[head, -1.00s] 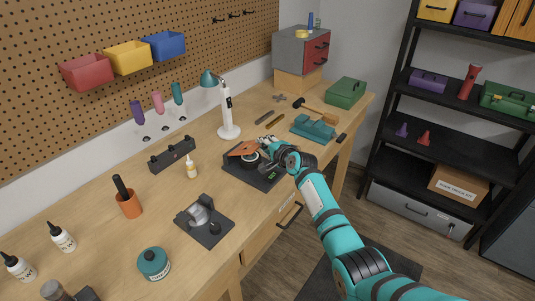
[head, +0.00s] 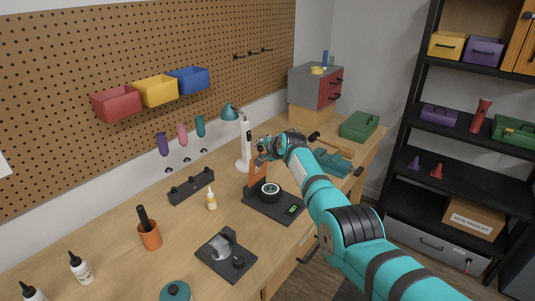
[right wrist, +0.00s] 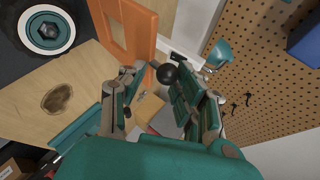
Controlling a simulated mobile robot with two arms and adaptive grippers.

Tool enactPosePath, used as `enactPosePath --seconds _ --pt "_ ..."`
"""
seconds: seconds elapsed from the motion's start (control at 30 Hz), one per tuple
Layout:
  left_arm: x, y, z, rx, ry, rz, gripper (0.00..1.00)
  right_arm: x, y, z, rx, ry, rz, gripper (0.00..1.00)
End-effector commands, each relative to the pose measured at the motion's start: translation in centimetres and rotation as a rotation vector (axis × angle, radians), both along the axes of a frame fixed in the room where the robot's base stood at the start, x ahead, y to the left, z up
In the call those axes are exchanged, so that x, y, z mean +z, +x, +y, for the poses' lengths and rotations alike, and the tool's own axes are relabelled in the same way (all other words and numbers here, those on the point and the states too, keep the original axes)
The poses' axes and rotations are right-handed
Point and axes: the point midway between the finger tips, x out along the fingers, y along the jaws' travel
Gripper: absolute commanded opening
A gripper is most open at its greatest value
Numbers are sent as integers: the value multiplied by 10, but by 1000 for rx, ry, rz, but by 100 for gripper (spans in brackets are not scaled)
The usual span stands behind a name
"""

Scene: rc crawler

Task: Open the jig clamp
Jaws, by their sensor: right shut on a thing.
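The jig clamp's orange flap (head: 258,173) stands about upright at the back left of its dark base (head: 262,209). My right gripper (head: 263,153) is at the flap's upper end. In the right wrist view the orange flap (right wrist: 137,28) rises at top centre, with a black ball knob (right wrist: 167,73) at its edge. My right gripper (right wrist: 153,80) is shut on this knob between its fingers. The wheel (right wrist: 47,30) shows at top left. My left gripper is not in view.
A white lamp (head: 245,145) stands just behind the flap.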

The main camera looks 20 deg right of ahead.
Motion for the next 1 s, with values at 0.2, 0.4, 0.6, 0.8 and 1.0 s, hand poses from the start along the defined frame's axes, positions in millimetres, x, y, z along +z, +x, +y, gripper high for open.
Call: enactPosePath --seconds 0.2,0.4,0.6,0.8,1.0 --pt "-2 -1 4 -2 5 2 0 0 3 8 5 10 1 0" --pt "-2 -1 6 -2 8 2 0 -2 3 9 5 10 2 0" --pt "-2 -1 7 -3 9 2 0 -3 3 9 6 9 4 0" --pt "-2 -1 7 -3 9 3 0 -4 2 9 6 9 6 32" --pt "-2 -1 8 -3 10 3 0 -5 2 8 5 5 9 32"
